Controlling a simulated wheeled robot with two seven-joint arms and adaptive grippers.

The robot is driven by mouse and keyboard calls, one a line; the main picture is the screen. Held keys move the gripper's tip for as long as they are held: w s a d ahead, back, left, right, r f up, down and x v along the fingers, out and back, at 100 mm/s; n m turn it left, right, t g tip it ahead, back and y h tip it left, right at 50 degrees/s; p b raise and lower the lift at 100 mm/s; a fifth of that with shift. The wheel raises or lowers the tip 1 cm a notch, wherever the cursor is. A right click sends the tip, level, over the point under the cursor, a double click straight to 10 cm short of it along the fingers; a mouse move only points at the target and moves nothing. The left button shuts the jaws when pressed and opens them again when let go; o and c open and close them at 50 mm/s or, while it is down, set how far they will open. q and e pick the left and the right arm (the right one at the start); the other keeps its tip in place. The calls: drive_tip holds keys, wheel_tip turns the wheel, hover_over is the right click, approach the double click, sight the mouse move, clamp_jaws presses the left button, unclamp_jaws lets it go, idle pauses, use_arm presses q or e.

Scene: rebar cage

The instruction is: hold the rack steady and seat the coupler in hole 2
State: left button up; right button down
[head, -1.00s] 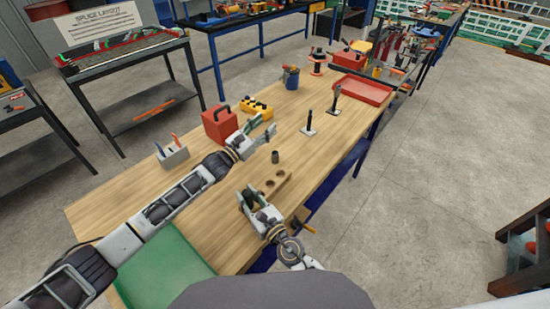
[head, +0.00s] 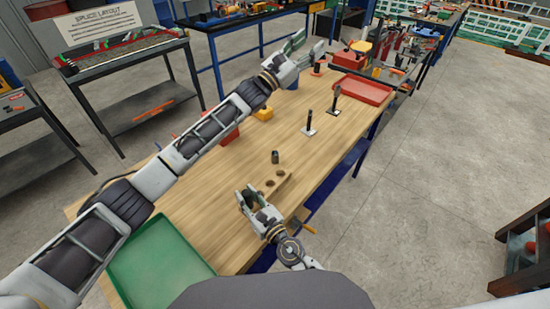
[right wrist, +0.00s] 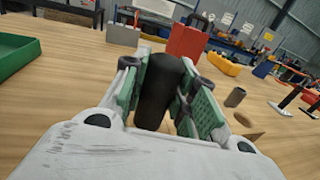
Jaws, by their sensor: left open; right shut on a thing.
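The rack (head: 284,188) is a small wooden block with dark round holes, near the table's front edge. My right gripper (head: 247,199) is just left of the rack, shut on a black cylindrical coupler. In the right wrist view the coupler (right wrist: 158,92) is upright between the green-padded fingers; its lower end is hidden. A second, grey cylinder (head: 275,157) stands just behind the rack; it also shows in the right wrist view (right wrist: 235,97). My left gripper (head: 305,57) is open and empty, above the far part of the table, well away from the rack.
A green tray (head: 160,262) lies at the near left of the wooden table. Two upright black tools on pale bases (head: 309,125) (head: 335,101) stand further back. A red tray (head: 362,89) is at the far right. My left arm partly covers a red box (head: 230,136).

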use_arm(q)
drive_tip(key=w+d+r+n+t+y, duration=0.1)
drive_tip(key=w+d+r+n+y, duration=0.3)
drive_tip(key=d, duration=0.3)
drive_tip(key=w+a+f+n+g+y, duration=0.15)
drive_tip(key=f+y, duration=0.25)
drive_tip(key=f, duration=0.4)
drive_tip(key=w+f+n+g+y, duration=0.1)
drive_tip(key=w+f+n+y, duration=0.2)
drive_tip(key=f, duration=0.5)
drive_tip(key=s+a+f+n+g+y, duration=0.1)
drive_tip(key=a+f+n+g+y, duration=0.1)
drive_tip(key=a+f+y, duration=0.3)
drive_tip(key=s+a+f+n+g, duration=0.2)
drive_tip(key=a+f+g, duration=0.1)
drive_tip(key=f, duration=0.4)
drive_tip(key=s+a+f+n+g+y, duration=0.2)
drive_tip(key=s+a+f+g+y, duration=0.1)
drive_tip(key=s+a, duration=0.4)
drive_tip(key=shift+s+f+g, duration=0.4)
drive_tip(key=shift+f+g, duration=0.25)
drive_tip(key=shift+g, duration=0.2)
drive_tip(key=shift+f, duration=0.1)
